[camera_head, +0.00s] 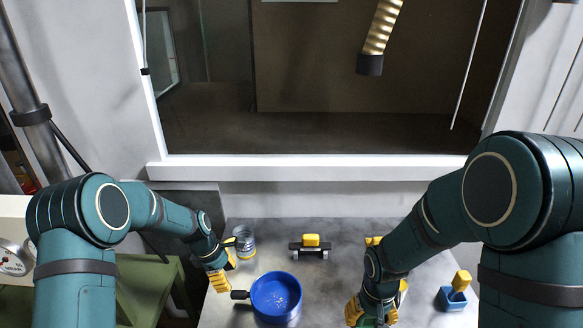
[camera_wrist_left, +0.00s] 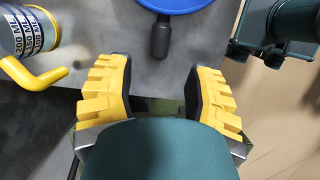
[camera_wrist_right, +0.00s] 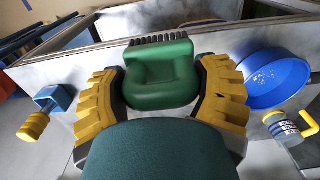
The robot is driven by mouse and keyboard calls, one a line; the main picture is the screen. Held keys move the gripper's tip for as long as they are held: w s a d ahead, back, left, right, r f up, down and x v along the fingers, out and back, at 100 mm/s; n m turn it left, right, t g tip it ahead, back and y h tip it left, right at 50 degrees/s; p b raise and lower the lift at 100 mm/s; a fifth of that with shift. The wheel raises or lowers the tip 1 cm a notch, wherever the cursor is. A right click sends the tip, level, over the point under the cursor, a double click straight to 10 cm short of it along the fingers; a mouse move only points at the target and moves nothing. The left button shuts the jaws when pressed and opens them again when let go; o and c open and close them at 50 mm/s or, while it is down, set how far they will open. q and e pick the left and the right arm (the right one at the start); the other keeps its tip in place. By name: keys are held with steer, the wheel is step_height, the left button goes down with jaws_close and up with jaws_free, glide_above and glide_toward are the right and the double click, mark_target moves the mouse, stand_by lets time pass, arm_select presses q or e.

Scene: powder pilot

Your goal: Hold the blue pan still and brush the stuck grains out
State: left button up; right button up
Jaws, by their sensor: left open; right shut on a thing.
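The blue pan (camera_head: 276,312) lies on the grey table, with pale grains on its inner floor. Its black handle (camera_head: 240,294) points left. My left gripper (camera_head: 225,271) is open and empty beside the handle end. In the left wrist view the handle (camera_wrist_left: 161,38) lies beyond the open fingers (camera_wrist_left: 158,85), apart from them. My right gripper (camera_head: 370,312) is to the right of the pan, shut on a green brush (camera_wrist_right: 160,80) with dark bristles. In the right wrist view the pan (camera_wrist_right: 285,90) is right of the brush, not touching it.
A clear measuring jug (camera_head: 244,243) with a yellow handle stands behind the pan. A yellow-topped block with a dark base (camera_head: 311,242) is at the back. A blue scoop (camera_head: 451,299) with a yellow grip lies at the right. A flexible hose (camera_head: 380,30) hangs above.

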mark_target(238, 292)
arm_select(q)
steer(key=shift+b+x, duration=2.65)
steer(key=shift+x, duration=1.8)
arm_select(e)
steer(key=shift+f, duration=2.7)
arm_select(q)
steer(key=shift+o, duration=0.2)
jaws_close()
